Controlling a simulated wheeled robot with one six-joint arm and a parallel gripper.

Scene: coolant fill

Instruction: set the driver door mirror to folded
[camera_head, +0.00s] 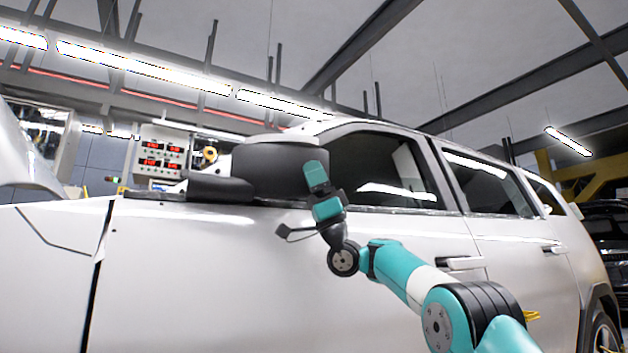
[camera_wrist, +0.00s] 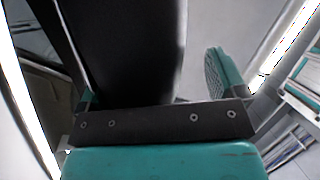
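The driver door mirror (camera_head: 275,168) is a large dark housing at the front lower corner of the car's side window. Whether it is folded cannot be told surely. My gripper (camera_head: 316,172) is up at the right end of the housing, overlapping it in the head view. In the wrist view the black mirror housing (camera_wrist: 120,50) reaches in between the fingers of my gripper (camera_wrist: 155,85). The right teal finger stands apart from it with a gap; the left finger is mostly hidden behind the housing. The fingers are spread wide.
The white car door (camera_head: 390,240) with its handle (camera_head: 460,263) lies below and behind my arm. The raised hood (camera_head: 25,150) is at the far left. A wall panel with red displays (camera_head: 160,157) stands beyond the car. A dark vehicle (camera_head: 605,230) is at the right.

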